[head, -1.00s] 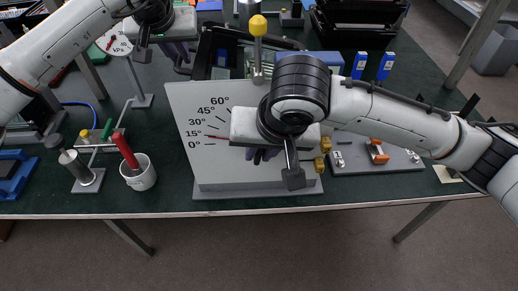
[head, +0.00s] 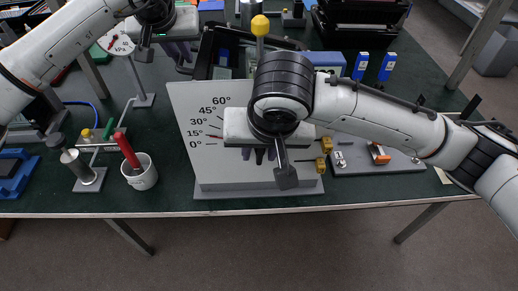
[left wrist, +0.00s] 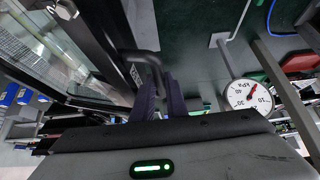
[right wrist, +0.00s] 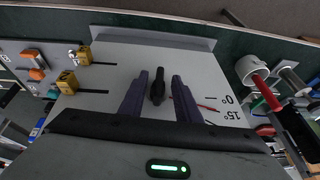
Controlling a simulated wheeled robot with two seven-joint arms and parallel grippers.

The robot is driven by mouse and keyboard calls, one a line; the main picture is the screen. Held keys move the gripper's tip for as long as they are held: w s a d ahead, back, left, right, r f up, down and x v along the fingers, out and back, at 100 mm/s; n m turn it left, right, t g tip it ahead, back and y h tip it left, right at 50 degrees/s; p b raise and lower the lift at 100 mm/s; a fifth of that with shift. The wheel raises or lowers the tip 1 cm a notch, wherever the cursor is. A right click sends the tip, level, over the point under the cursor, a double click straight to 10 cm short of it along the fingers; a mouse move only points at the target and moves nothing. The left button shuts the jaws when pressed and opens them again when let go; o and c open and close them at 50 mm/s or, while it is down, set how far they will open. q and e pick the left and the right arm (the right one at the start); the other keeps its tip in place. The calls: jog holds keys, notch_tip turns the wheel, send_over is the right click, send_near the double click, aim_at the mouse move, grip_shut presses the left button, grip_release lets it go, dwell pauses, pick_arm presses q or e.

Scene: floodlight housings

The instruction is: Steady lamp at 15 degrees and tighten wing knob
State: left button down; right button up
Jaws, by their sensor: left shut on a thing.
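The black-framed lamp (head: 207,52) stands behind the grey panel (head: 190,100), whose printed scale includes 0, 15, 45 and 60 degrees. My left gripper (head: 184,52) is shut on the lamp's dark bent handle (left wrist: 150,62), which shows in the left wrist view. A thin red pointer (head: 214,136) lies near the 15 mark; its exact reading is too small to tell. The black wing knob (right wrist: 157,88) stands out from the panel in the right wrist view. My right gripper (right wrist: 158,100) is open, with one finger on each side of the knob and visible gaps.
Brass-coloured clamps (head: 325,145) sit at the panel's right edge, beside a grey plate with an orange part (head: 379,154). A white cup (head: 142,172) with a red-handled tool stands left of the panel. A round gauge (left wrist: 249,95) stands near my left gripper.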

pick_arm(q)
jog(key=shift+d, duration=0.25)
pick_arm(e)
jog(key=a+v, duration=0.1)
jog(key=v, duration=1.1)
jog(key=shift+d, duration=0.35)
jog(key=shift+f, duration=0.1)
pick_arm(q)
jog(key=c, duration=2)
grip_release()
pick_arm(e)
jog(key=shift+d, duration=0.1)
pick_arm(q)
jog(key=shift+a, duration=0.1)
jog(key=shift+a, duration=0.1)
